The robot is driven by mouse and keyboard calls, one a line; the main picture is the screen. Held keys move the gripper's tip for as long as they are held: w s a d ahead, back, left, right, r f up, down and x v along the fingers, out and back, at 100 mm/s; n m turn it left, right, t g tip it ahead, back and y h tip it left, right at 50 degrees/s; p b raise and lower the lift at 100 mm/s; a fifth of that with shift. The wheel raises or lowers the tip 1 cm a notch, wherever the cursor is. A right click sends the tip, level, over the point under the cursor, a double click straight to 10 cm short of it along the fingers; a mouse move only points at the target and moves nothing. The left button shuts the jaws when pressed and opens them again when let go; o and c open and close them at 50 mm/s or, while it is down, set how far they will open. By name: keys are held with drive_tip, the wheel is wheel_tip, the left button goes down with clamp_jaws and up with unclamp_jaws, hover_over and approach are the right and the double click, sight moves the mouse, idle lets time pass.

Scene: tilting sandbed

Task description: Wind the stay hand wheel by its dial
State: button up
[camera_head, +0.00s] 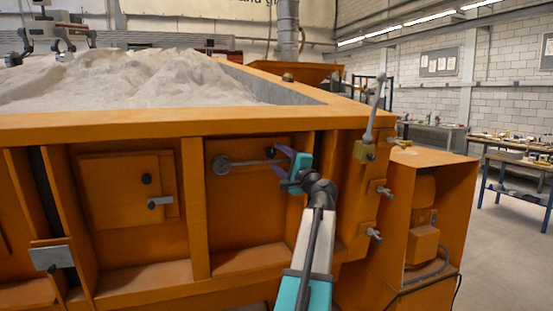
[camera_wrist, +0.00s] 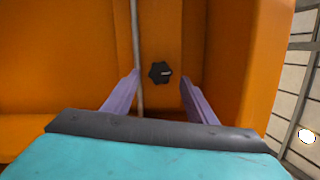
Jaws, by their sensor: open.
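A small black lobed knob (camera_wrist: 160,72) with a pale mark shows on the orange panel, and it also shows in the head view (camera_head: 270,152). It looks like the hand wheel, but its dial cannot be made out clearly. My gripper (camera_head: 271,162) reaches in front of this panel with its purple fingers open and empty. In the wrist view the fingers (camera_wrist: 160,78) stand to either side of the knob, nearer the camera; no contact shows. A thin grey rod (camera_wrist: 136,40) runs between the knob and the left finger.
In the head view a grey round disc (camera_head: 221,165) sits left of my gripper, at the rod's end. A tall lever (camera_head: 375,110) and several small handles stand on the right corner post. Orange ribs flank the panel recess. Sand (camera_head: 130,80) fills the bed above.

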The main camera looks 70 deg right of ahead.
drive_tip(key=b+v, duration=0.1)
drive_tip(key=v, duration=1)
drive_tip(key=shift+b, duration=0.4)
drive_tip(key=shift+s+a, duration=0.15)
drive_tip(key=shift+s, duration=0.05)
